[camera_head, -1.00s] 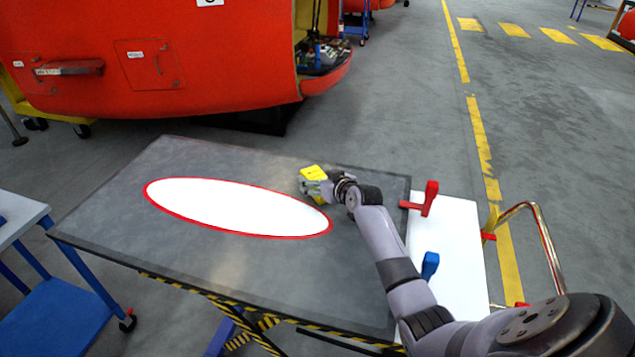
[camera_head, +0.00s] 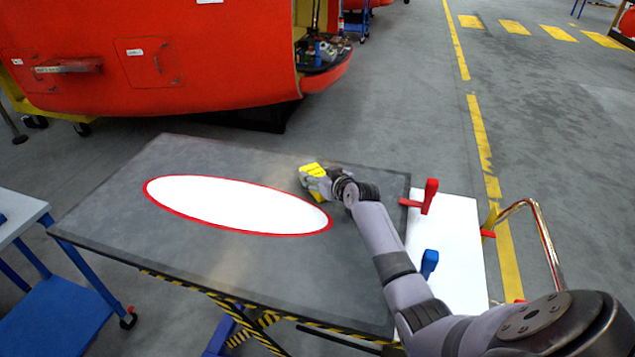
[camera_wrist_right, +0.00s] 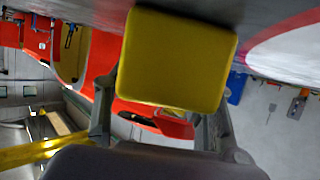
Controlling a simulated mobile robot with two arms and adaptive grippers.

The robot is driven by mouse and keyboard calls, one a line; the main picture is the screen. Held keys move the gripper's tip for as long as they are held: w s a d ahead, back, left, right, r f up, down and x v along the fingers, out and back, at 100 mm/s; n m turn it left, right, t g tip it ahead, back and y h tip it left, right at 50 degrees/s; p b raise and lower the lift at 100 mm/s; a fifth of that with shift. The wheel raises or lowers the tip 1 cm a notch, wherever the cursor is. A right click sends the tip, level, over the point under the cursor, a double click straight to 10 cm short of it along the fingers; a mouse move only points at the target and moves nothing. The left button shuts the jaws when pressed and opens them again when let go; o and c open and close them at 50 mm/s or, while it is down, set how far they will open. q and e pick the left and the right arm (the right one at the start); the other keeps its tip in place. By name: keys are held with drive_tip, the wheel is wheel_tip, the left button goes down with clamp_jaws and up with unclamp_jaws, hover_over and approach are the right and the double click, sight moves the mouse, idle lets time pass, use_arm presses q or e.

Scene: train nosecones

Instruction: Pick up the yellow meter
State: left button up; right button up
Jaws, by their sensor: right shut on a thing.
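The yellow meter (camera_head: 313,169) is at the back right part of the dark table, to the right of the white oval. My right gripper (camera_head: 316,182) is at it, with its fingers around the meter. In the right wrist view the yellow meter (camera_wrist_right: 178,58) fills the middle, between the two fingers of my right gripper (camera_wrist_right: 160,100), which is shut on it. I cannot tell whether the meter touches the table top. My left gripper is not in view.
The dark table (camera_head: 120,190) carries a white oval with a red rim (camera_head: 235,205). A white surface to the right holds a red clamp (camera_head: 430,196) and a blue clamp (camera_head: 429,264). A large red nosecone (camera_head: 200,60) stands behind the table. A blue cart (camera_head: 60,300) stands at left.

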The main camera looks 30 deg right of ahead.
drive_tip(key=c, duration=0.5)
drive_tip(key=shift+r, duration=0.1)
drive_tip(key=shift+c, duration=1.2)
drive_tip(key=shift+r, duration=0.1)
